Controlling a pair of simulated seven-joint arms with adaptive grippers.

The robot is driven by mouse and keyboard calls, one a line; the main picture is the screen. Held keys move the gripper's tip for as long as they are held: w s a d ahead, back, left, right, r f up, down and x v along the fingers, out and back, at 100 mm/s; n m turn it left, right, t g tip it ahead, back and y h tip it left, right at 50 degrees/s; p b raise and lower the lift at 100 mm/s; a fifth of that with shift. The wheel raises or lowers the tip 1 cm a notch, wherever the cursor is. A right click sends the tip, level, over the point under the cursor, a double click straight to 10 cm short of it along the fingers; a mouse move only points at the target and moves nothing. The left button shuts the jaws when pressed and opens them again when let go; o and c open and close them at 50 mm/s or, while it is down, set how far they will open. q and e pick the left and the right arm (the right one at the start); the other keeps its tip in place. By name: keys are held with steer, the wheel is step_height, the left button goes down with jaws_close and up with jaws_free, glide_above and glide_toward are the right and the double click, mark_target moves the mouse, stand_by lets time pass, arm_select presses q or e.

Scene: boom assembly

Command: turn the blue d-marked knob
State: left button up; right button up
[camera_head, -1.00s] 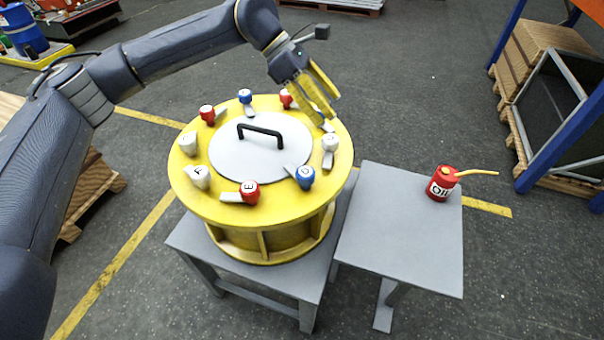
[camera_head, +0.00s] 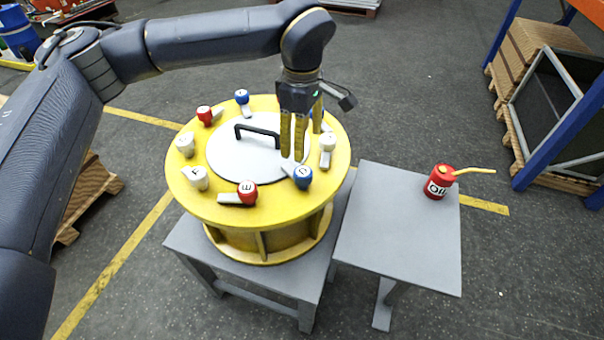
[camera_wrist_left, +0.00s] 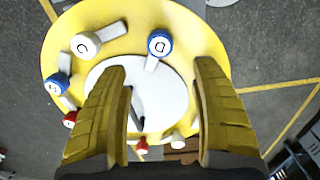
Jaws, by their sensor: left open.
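The blue D knob (camera_head: 303,178) sits on the near right part of the yellow drum's rim, with a pale lever pointing inward from it. In the left wrist view the blue D knob (camera_wrist_left: 159,43) lies just beyond the fingertips, between their lines. My left gripper (camera_head: 292,159) points down above the drum near this knob. Its two yellow fingers (camera_wrist_left: 160,70) are apart with nothing between them, and partly cover the lid and lever in the head view. I cannot tell whether they touch the lever. My right gripper is not in view.
The yellow drum (camera_head: 257,217) carries several other knobs, including a red E knob (camera_head: 247,192) and a white knob (camera_head: 327,143) beside the D knob. A grey lid (camera_head: 228,158) with a black handle (camera_head: 262,131) is in its middle. A red oil can (camera_head: 438,183) stands on the side table (camera_head: 400,235).

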mark_target(302, 171)
arm_select(q)
step_height(302, 171, down, 12)
stand_by(0.5)
steer(key=shift+o, duration=0.3)
steer(key=c, duration=1.3)
